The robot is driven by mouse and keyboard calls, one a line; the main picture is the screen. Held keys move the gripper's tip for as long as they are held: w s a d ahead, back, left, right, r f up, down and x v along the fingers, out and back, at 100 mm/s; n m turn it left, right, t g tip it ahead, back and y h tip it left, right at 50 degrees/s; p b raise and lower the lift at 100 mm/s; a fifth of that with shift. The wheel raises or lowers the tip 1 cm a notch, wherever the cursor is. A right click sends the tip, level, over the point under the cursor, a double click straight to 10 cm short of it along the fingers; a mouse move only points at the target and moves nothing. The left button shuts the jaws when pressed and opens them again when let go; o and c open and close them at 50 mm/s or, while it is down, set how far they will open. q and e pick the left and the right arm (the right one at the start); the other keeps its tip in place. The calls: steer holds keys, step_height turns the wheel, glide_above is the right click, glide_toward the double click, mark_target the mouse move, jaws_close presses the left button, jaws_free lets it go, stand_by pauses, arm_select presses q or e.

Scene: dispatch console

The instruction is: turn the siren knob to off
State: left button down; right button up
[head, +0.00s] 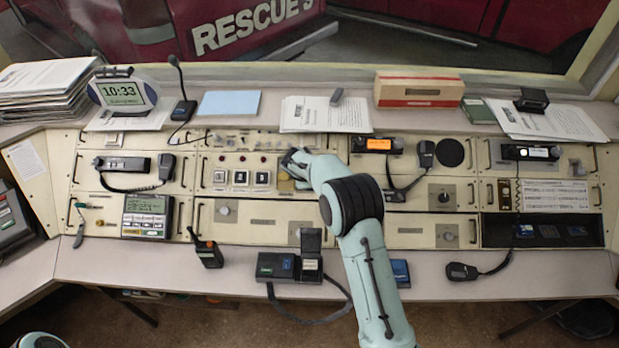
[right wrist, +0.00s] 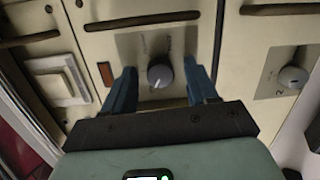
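My right gripper (right wrist: 160,68) is open in the right wrist view, one finger on each side of a round dark grey knob (right wrist: 160,76). A gap shows between the knob and each finger; I cannot tell how far the fingertips are from the panel. The knob sits on a grey plate (right wrist: 132,46) with small markings too blurred to read. A pale pointer mark shows on the knob's lower part. In the head view my right gripper (head: 292,160) is at the console's upper middle, and the arm hides the knob. My left gripper is out of view.
Another knob (right wrist: 292,77) is to the right in the wrist view, and a white square switch (right wrist: 58,84) to the left. Handset microphones (head: 426,154) and a flip-lid device (head: 290,266) stand around my right arm. A handheld radio (head: 208,252) stands lower left.

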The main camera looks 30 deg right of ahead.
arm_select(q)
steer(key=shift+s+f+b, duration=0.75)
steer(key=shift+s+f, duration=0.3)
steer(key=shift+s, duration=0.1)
arm_select(e)
steer(key=v, duration=1.3)
steer(key=shift+r, duration=0.2)
steer(key=shift+a, duration=0.1)
